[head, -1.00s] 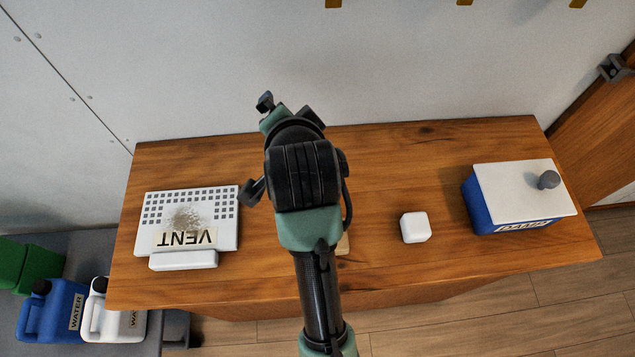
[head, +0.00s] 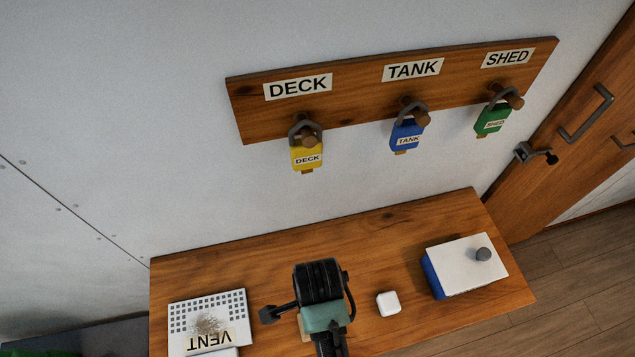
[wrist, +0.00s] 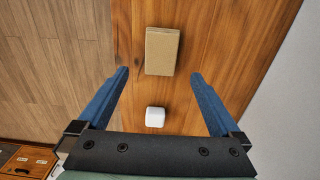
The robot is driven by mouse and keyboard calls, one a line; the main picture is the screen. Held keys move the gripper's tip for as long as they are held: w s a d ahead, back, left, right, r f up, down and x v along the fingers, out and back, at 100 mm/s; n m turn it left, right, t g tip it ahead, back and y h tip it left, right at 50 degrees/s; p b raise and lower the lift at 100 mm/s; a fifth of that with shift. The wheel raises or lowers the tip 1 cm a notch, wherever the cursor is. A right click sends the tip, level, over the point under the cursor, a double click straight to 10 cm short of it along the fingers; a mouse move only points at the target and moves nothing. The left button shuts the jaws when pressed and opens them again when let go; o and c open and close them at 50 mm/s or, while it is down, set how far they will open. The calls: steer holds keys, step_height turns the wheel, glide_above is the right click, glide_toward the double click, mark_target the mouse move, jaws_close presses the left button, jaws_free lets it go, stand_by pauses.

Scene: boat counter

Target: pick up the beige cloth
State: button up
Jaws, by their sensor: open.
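The beige cloth (wrist: 162,50) shows in the wrist view as a flat, folded-looking rectangle on the wooden counter (wrist: 200,35). My gripper (wrist: 159,75) is open, with its two blue fingers spread and nothing held between them. The cloth lies just beyond the fingertips in the picture, roughly centred between them. I cannot tell the height of the fingers above it.
A white rounded block (head: 388,304) sits right of my arm; it also shows between my fingers in the wrist view (wrist: 155,117). A blue box with white lid (head: 468,265) stands right, a VENT panel (head: 207,320) left. Labelled padlocks, including a yellow one (head: 307,156), hang on the wall.

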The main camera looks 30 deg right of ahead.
steer(key=shift+d+f+p, duration=0.1)
steer(key=shift+f+p, duration=0.5)
steer(key=shift+f, duration=4.55)
steer(key=c, duration=1.2)
steer(key=shift+r, duration=0.1)
step_height(320, 180, up, 10)
steer(key=shift+f+b, duration=0.1)
steer(key=shift+b, duration=0.2)
steer(key=o, duration=0.8)
steer(key=c, duration=0.6)
steer(key=shift+w, duration=0.15)
